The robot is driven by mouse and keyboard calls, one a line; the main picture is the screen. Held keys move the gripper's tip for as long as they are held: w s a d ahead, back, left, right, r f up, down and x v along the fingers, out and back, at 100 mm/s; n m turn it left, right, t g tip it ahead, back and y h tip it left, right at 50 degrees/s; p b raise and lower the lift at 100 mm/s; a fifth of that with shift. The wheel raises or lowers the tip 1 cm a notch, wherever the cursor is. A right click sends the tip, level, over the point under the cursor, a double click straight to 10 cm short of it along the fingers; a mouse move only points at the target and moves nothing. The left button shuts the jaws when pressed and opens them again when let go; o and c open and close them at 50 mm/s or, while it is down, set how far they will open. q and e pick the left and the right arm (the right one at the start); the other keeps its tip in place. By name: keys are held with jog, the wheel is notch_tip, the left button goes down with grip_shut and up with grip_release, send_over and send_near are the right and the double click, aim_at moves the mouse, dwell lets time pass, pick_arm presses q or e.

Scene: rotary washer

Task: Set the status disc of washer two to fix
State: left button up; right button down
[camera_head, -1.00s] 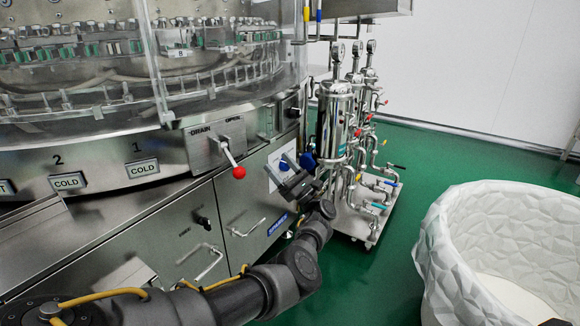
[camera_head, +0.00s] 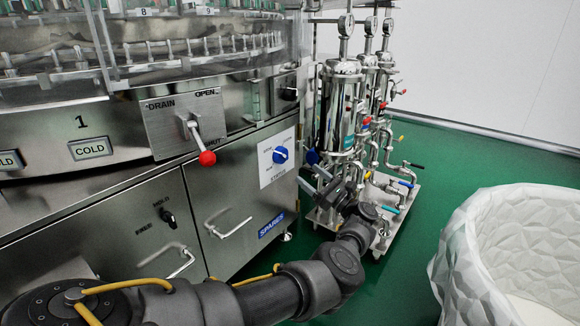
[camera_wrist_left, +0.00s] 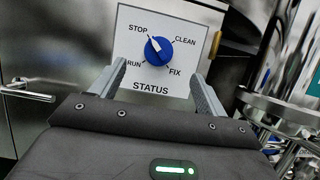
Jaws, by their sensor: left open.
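The status disc (camera_head: 280,155) is a round blue knob on a white plate (camera_head: 266,170) on the washer's steel front. In the left wrist view the disc (camera_wrist_left: 158,50) has a white pointer aimed at STOP, at upper left. RUN, CLEAN and FIX are printed around it, with FIX at lower right, and STATUS below. My left gripper (camera_wrist_left: 160,72) is open and empty, its fingers on either side of the disc's lower part in that view, apparently short of the plate. In the head view the left gripper (camera_head: 328,186) is right of the plate. My right gripper is not in view.
A drain lever with a red ball (camera_head: 207,158) sticks out left of the plate. A black knob (camera_head: 168,217) and door handles (camera_head: 230,228) are lower left. A steel pipe and filter unit (camera_head: 340,115) stands close on the right. A white tub (camera_head: 500,235) is at right.

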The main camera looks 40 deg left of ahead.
aim_at(286, 158)
pick_arm(q)
jog(key=x, duration=0.3)
jog(key=b+x, duration=0.1)
jog(key=x, duration=0.3)
jog(key=b+x, duration=0.1)
jog(key=x, duration=0.2)
jog(key=shift+a+f, duration=0.25)
jog(key=shift+a, duration=0.2)
